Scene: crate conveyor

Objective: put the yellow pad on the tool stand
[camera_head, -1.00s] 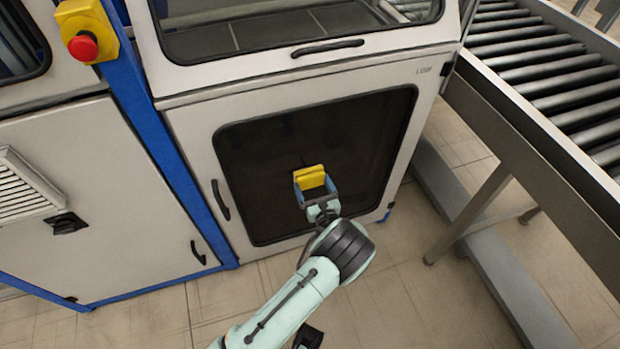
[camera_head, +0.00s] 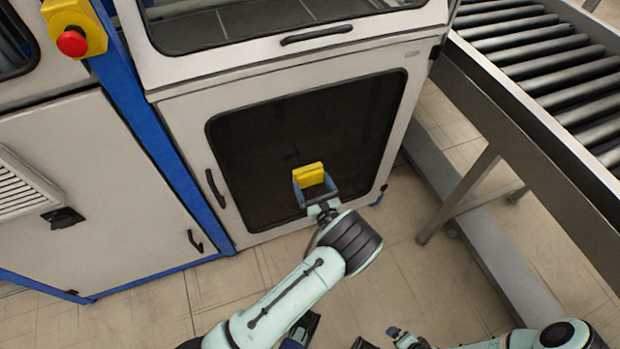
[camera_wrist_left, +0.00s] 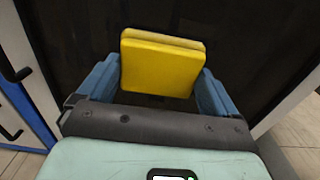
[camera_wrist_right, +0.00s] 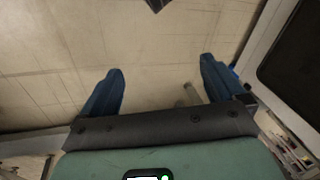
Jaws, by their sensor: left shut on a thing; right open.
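The yellow pad (camera_head: 309,175) is a small flat block held between the fingers of my left gripper (camera_head: 314,184), in front of the machine's dark lower window. In the left wrist view the pad (camera_wrist_left: 161,65) sits between the two blue fingers (camera_wrist_left: 158,84), tilted slightly. My right gripper shows in the right wrist view (camera_wrist_right: 158,90) with its blue fingers wide apart and nothing between them, over the floor. In the head view part of my right arm shows at the bottom right. I see no tool stand in these frames.
The pale machine cabinet (camera_head: 180,130) with blue posts fills the left and middle. A red stop button (camera_head: 71,43) is at its upper left. A roller conveyor (camera_head: 545,60) with a metal frame and legs stands at the right. The tiled floor (camera_head: 400,270) is clear between them.

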